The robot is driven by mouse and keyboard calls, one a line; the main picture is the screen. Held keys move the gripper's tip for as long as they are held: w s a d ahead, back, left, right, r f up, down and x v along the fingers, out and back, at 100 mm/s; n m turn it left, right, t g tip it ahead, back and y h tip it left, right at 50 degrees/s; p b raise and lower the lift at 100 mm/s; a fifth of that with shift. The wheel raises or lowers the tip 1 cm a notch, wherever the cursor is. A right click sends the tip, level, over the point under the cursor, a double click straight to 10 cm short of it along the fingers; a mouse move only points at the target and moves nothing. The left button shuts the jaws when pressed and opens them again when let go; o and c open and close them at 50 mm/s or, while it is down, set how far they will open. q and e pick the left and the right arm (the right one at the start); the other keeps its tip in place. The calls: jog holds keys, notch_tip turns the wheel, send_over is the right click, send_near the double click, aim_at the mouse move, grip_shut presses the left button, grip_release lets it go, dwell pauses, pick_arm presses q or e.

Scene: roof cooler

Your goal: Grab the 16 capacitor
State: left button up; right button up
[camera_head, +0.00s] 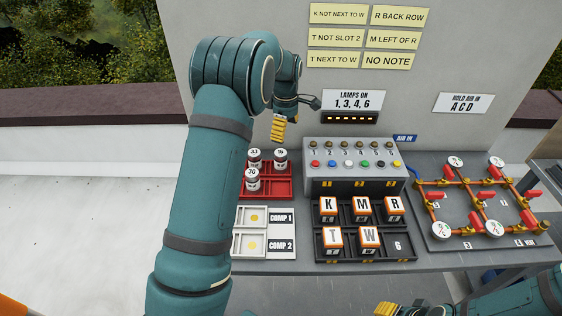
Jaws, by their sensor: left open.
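The 16 capacitor (281,161) is a small white can with a dark label on top. It stands upright at the back right of the red tray (275,191). The 33 capacitor (254,160) stands to its left, and the 30 capacitor (252,181) stands in front of the 33. My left gripper (284,124) is open and empty, with its yellow finger pad above and behind the 16 capacitor, apart from it. My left arm passes just left of the tray. My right gripper (385,309) shows only partly at the bottom edge; its opening cannot be made out.
A grey lamp panel (350,183) with coloured buttons stands right of the tray. In front of it is a black rack (392,239) of lettered blocks. COMP 1 and COMP 2 trays (250,230) lie before the red tray. Copper pipes with red valves (475,205) are at right.

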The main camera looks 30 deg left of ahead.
aim_at(281, 160)
pick_arm(q)
notch_tip(281, 160, down, 9)
jog(key=shift+s+r+b, duration=0.15)
jog(key=shift+r+b, duration=0.05)
jog(key=shift+b, duration=0.2)
jog(key=f, duration=0.2)
jog(key=a+f, duration=0.1)
jog(key=f, duration=0.1)
jog(key=shift+s+a+f+b, duration=0.1)
jog(key=shift+f+b, duration=0.15)
jog(key=shift+b, duration=0.05)
jog(key=shift+f, duration=0.35)
jog(key=c, duration=1.4)
